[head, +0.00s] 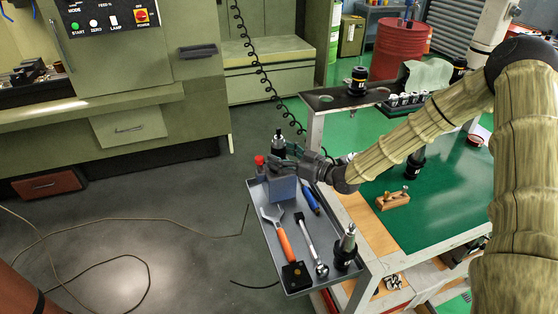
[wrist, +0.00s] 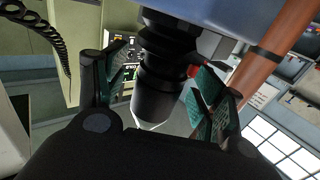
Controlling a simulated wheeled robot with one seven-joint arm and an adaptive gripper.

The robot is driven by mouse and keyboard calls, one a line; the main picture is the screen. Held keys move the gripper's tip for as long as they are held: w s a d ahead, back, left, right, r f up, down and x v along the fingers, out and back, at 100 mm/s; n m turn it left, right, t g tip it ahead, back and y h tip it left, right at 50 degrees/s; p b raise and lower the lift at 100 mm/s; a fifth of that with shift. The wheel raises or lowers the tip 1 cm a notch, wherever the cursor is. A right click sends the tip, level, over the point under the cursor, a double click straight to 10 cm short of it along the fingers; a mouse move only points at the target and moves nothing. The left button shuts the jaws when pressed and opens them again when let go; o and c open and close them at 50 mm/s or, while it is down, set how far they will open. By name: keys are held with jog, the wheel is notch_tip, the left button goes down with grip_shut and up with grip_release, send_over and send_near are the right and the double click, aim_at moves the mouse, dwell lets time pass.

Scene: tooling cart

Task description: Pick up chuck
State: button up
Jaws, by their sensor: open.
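A black, stepped chuck (wrist: 163,75) is between the two spread fingers of my gripper (wrist: 160,92) in the wrist view. The fingers have green pads, and a gap shows beside the chuck, so it is not clamped. In the head view, my gripper (head: 291,153) is over the far end of the grey tray (head: 266,262). The dark upper part of a chuck (head: 278,143) shows there beside the fingers; its lower part is hidden behind my gripper and a blue box (head: 283,189).
The tray also holds an orange-handled tool (head: 284,240), a wrench (head: 311,245), a blue-handled tool (head: 308,200), a black block (head: 296,276) and another black holder (head: 346,250). A red-capped bottle (head: 260,163) is near the blue box. More holders stand on the cart (head: 450,210).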

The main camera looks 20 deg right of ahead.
jog(key=shift+w+a, duration=0.3)
jog(key=shift+w, duration=0.05)
jog(key=shift+c, duration=0.2)
jog(key=c, duration=1.4)
jog(key=shift+r, duration=0.1)
grip_shut()
jog(key=shift+r, duration=0.1)
jog(key=shift+r+b, duration=2.35)
jog(key=shift+r, duration=6.5)
